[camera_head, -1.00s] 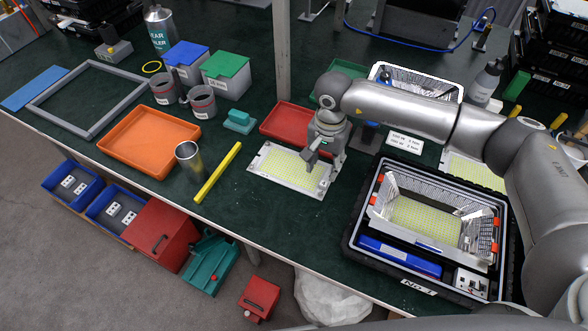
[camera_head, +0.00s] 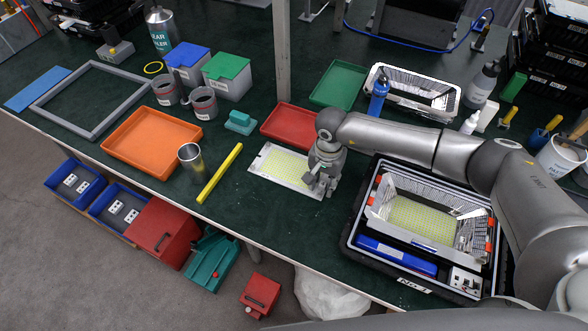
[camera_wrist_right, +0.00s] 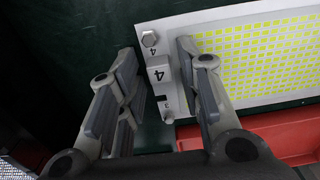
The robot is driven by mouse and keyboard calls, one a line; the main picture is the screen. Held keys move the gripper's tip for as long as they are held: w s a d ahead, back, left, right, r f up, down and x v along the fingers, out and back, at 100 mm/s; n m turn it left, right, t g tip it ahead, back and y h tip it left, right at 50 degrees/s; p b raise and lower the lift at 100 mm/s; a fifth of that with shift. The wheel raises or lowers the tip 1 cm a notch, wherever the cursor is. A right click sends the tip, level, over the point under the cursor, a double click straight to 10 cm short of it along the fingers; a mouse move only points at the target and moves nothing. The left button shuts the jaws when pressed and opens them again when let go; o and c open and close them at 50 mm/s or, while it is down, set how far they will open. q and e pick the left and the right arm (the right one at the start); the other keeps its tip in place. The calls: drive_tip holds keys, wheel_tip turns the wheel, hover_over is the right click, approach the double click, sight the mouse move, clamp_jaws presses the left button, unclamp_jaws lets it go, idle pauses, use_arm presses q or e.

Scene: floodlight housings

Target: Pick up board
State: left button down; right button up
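The board (camera_head: 281,163), a pale plate with a yellow grid of LEDs, lies flat on the green table in the head view. It also shows at the upper right of the right wrist view (camera_wrist_right: 255,62). My right gripper (camera_head: 318,187) is over the board's right end and hides part of it. My left gripper is not in view.
A black case (camera_head: 354,235) with a floodlight housing (camera_head: 375,205) stands right of the gripper. A red tray (camera_head: 286,122) lies behind the board. Table in front of the board is clear.

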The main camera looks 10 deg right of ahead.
clamp_jaws()
drive_tip(key=shift+r, duration=0.1)
drive_tip(key=shift+r, duration=0.2)
wheel_tip(320, 180, up, 3)
drive_tip(key=shift+s+f+b, duration=0.1)
drive_tip(key=shift+s+b, duration=0.05)
drive_tip(key=shift+b, duration=0.2)
drive_tip(key=s+r+b, duration=0.3)
drive_tip(key=s+r, duration=0.8)
drive_tip(key=s, duration=0.3)
wheel_tip(320, 180, up, 6)
drive_tip(key=p, duration=0.2)
drive_tip(key=shift+w+d, duration=0.2)
drive_tip(key=shift+d, duration=0.15)
